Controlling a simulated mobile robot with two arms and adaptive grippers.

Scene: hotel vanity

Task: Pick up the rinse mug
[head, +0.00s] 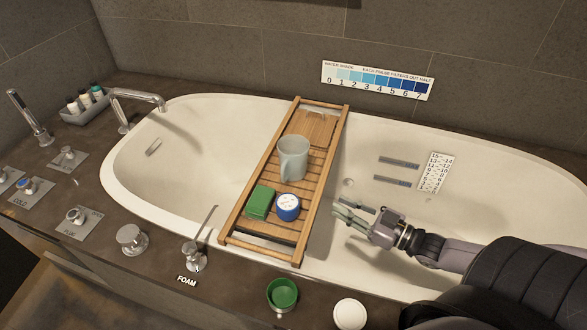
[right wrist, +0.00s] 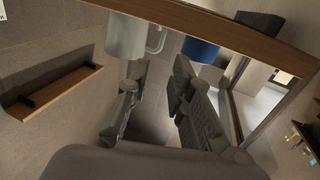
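The rinse mug (head: 293,157) is pale grey-blue and stands upright on the wooden bath tray (head: 240,236), near its middle. Its handle shows on the near side. In the right wrist view the mug (right wrist: 124,38) is at the top, left of centre, with its handle to the right. My right gripper (head: 344,211) is open and empty, over the tub to the right of the tray and apart from the mug. Its two spread fingers (right wrist: 160,72) show in the right wrist view. My left gripper is in neither view.
A green block (head: 260,202) and a blue round container with a white top (head: 288,206) sit on the tray nearer than the mug. Taps and knobs line the left and front rim. A green cup (head: 283,293) and white disc (head: 350,314) are on the front ledge.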

